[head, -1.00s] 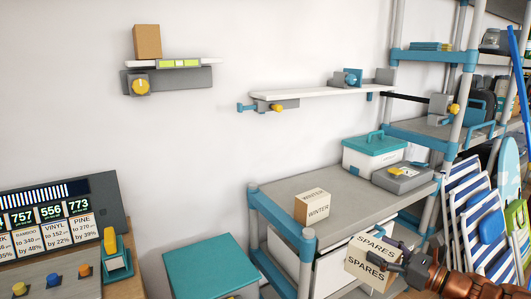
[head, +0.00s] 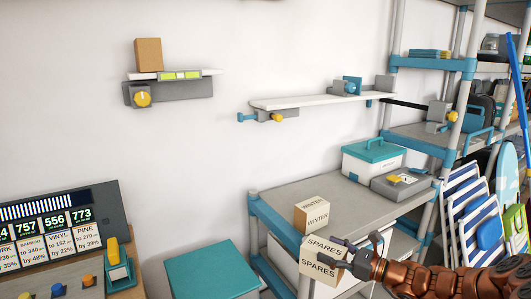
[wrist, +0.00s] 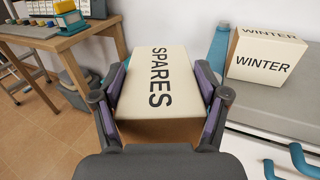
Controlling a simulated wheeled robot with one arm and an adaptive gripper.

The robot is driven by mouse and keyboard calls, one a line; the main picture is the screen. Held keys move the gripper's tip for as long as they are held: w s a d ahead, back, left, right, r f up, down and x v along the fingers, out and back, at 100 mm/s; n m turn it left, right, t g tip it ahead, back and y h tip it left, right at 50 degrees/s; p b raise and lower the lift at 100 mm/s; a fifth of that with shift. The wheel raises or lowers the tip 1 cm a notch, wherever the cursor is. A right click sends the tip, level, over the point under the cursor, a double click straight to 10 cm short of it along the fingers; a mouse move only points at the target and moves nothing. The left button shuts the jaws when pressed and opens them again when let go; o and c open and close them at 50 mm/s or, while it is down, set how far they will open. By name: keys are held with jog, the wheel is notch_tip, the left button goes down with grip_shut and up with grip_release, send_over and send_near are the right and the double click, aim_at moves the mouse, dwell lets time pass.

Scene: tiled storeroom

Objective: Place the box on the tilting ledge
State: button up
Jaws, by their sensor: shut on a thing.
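My gripper (head: 352,254) is shut on a cream box marked SPARES (head: 319,264). It holds the box in the air in front of the shelf's front edge. In the wrist view the SPARES box (wrist: 160,85) sits between both fingers (wrist: 165,95). A long white ledge (head: 320,101) is mounted on the wall above, with a yellow knob and blue fittings. I cannot tell from the picture which ledge tilts.
A WINTER box (head: 312,215) stands on the grey shelf (head: 345,188), close behind the held box. A teal-lidded bin (head: 373,158) and grey case (head: 401,184) stand further back. A blue-posted rack (head: 455,105) is at right. A console (head: 60,235) is at left.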

jog(key=shift+r+p, duration=1.6)
jog(key=shift+p, duration=2.1)
jog(key=shift+a, duration=0.1)
